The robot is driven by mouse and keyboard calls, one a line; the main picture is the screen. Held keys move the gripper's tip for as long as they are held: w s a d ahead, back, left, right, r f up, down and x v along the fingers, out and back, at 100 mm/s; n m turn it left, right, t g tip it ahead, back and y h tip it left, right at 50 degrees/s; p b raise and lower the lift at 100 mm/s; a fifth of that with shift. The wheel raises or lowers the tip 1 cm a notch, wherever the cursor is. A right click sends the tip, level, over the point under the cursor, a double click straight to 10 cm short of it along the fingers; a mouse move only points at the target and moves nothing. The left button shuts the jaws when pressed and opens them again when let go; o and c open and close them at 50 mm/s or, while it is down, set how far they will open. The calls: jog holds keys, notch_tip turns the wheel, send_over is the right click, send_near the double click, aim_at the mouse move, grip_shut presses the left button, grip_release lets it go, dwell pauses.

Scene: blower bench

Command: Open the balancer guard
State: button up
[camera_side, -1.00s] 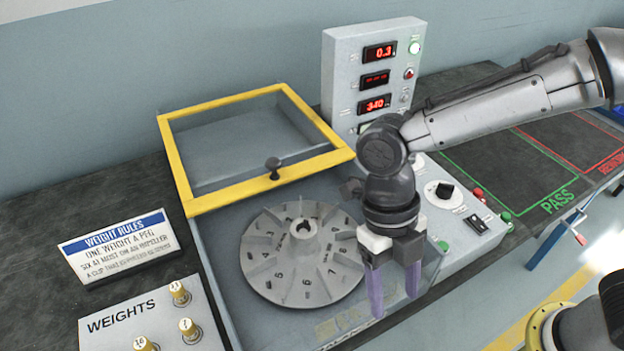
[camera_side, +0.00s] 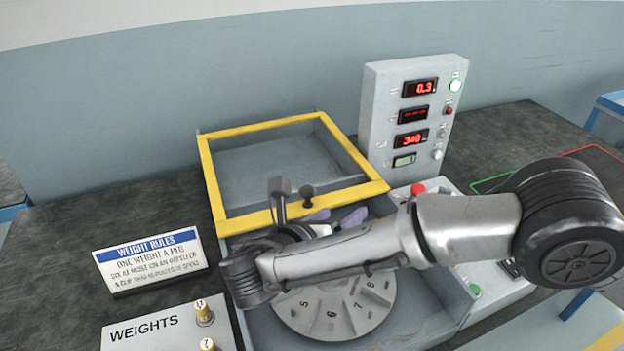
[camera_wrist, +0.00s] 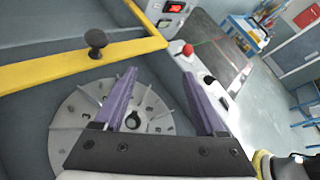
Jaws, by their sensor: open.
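The balancer guard (camera_side: 376,190) is a yellow-framed clear cover, slid to the back of the grey balancer box, with the front part of the box uncovered. Its dark round knob (camera_side: 308,192) stands on the front yellow bar and also shows in the wrist view (camera_wrist: 96,40). The numbered impeller (camera_side: 335,312) lies in the box in front of the guard, partly hidden by my arm. My gripper (camera_wrist: 158,95) has two purple fingers, apart and empty, above the impeller; in the side view its fingers (camera_side: 335,217) show just in front of the yellow bar, near the knob.
A control panel with red displays (camera_side: 415,115) stands behind right, with a red button (camera_side: 418,188) below it. A weight rules sign (camera_side: 150,260) and a weights board (camera_side: 165,335) with yellow-topped pegs are at the left. The bench behind the sign is clear.

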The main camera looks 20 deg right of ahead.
jog(key=w+a+r+m+t, duration=0.2)
jog(key=w+a+t, duration=0.1)
jog(key=a+t, duration=0.4)
jog(key=g, duration=0.1)
send_near(312, 180)
jog(key=w+d+r, duration=0.1)
jog(key=d+r, duration=0.1)
jog(key=w+d+r, duration=0.2)
jog(key=shift+d, duration=0.2)
grip_shut()
dwell(1.1)
